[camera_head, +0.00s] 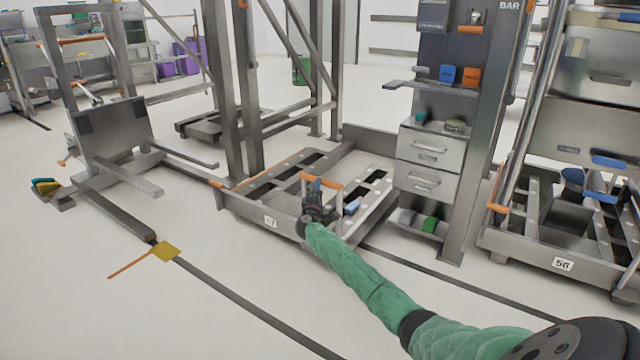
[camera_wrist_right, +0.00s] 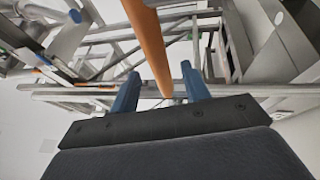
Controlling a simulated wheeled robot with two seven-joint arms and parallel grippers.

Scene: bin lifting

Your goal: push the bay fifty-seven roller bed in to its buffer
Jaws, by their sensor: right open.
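The bay fifty-seven roller bed (camera_head: 248,205) is a low grey metal frame with roller strips, mid-floor in the head view. Its front label (camera_head: 270,222) is partly readable and ends in 7. An orange handle (camera_head: 338,186) stands up at its front edge. My right gripper (camera_head: 316,186), on the green-sleeved arm, is at this handle. In the wrist view the blue fingers of my right gripper (camera_wrist_right: 160,78) are apart, and the orange handle (camera_wrist_right: 148,40) shows between them. I cannot tell whether they touch it. My left gripper is out of view.
A tool column (camera_head: 430,150) with drawers stands right of the bed. Another roller bed, labelled 56 (camera_head: 562,264), is at far right. A yellow flag (camera_head: 166,251) with an orange stick lies on the floor at left. The front-left floor is mostly clear.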

